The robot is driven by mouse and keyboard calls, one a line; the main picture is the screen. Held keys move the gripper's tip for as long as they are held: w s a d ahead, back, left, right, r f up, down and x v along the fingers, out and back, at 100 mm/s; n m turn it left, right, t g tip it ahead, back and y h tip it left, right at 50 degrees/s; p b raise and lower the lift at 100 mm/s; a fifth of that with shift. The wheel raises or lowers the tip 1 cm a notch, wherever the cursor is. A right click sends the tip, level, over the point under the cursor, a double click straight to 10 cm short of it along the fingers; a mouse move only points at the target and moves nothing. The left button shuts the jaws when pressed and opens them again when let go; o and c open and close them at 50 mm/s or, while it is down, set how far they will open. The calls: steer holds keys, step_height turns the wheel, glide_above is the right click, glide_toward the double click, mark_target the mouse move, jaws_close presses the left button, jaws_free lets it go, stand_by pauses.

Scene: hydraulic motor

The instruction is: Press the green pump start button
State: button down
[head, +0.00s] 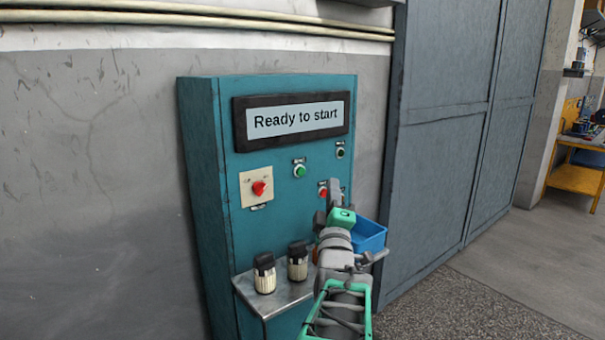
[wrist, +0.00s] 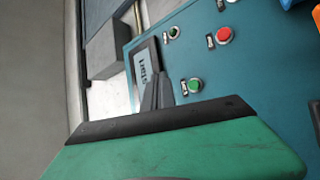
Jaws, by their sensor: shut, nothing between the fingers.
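A green button (head: 300,170) sits on the teal panel below the display, and it also shows in the wrist view (wrist: 195,85). A second, darker green button (head: 340,153) is up and right of it, also in the wrist view (wrist: 174,32). A red button (head: 323,191) is below them, clear in the wrist view (wrist: 224,34). The small labels are unreadable. My gripper (head: 334,186) is shut and empty, in front of the panel, right of and below the first green button. In the wrist view its dark fingers (wrist: 157,92) appear beside that button; contact cannot be told.
The display (head: 292,119) reads "Ready to start". A red knob (head: 260,188) on a pale plate is at the left. Two capped cylinders (head: 265,274) stand on a metal shelf (head: 279,296). A blue bin (head: 369,236) is behind my arm at the right.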

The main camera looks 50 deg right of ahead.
mark_target(301, 172)
steer(key=shift+w+d+p, duration=0.3)
steer(key=shift+w+p, duration=0.85)
steer(key=shift+w, duration=0.3)
steer(key=shift+w+d+p, duration=0.35)
steer(key=shift+w+p, duration=0.8)
steer(key=shift+w, duration=0.3)
steer(key=shift+w+d+p, duration=0.3)
steer(key=shift+w+p, duration=0.85)
steer(key=shift+w, duration=0.3)
steer(key=shift+f, duration=0.1)
steer(key=shift+w+b, duration=0.4)
steer(key=shift+b, duration=0.15)
